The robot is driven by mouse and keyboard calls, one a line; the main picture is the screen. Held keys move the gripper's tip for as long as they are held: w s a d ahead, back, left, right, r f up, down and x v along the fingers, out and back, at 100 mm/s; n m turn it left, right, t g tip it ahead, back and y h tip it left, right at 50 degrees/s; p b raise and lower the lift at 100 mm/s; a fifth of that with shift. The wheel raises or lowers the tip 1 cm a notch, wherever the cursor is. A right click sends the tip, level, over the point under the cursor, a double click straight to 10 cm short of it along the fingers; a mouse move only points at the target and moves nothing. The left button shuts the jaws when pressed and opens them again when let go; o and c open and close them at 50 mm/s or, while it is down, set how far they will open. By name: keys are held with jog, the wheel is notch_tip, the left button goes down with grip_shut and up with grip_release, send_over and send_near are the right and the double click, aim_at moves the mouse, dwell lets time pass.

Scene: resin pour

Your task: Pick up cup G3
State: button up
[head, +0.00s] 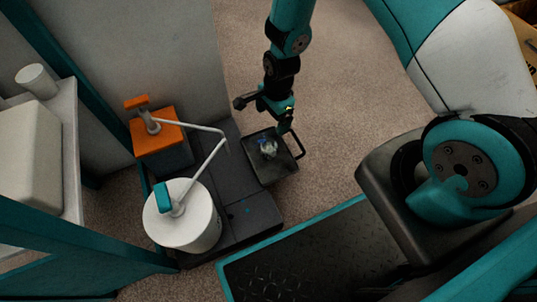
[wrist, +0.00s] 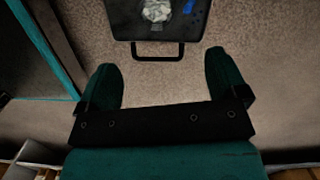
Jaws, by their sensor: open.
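No label G3 can be read in either view. A white cup-like cylinder (head: 36,80) lies or stands at the far left on a white surface; I cannot tell whether it is cup G3. My gripper (wrist: 163,85) is open and empty, with its two green fingers apart over carpet in the wrist view. In the head view my gripper (head: 284,122) hangs above or beside the dark tray (head: 258,172) and partly covers it. A crumpled whitish thing (wrist: 157,11) and a blue piece (wrist: 188,6) lie in the tray, beyond my fingertips in the wrist view.
An orange-topped container (head: 157,140) and a white drum (head: 196,232), each with a pump and long spout, stand on a dark platform (head: 240,210). A wire handle (wrist: 158,58) sticks out from the tray. Teal posts and a white wall bound the left. Open carpet lies behind.

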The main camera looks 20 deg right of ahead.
jog(key=b, duration=0.5)
send_over(268, 148)
jog(key=s, duration=0.2)
jog(key=f, duration=1)
jog(key=shift+w+a, duration=0.1)
jog(key=shift+w, duration=0.15)
jog(key=f+b, duration=0.4)
jog(key=f, duration=0.1)
jog(key=shift+s+a, duration=0.3)
jog(key=shift+r, duration=0.1)
jog(key=c, duration=1)
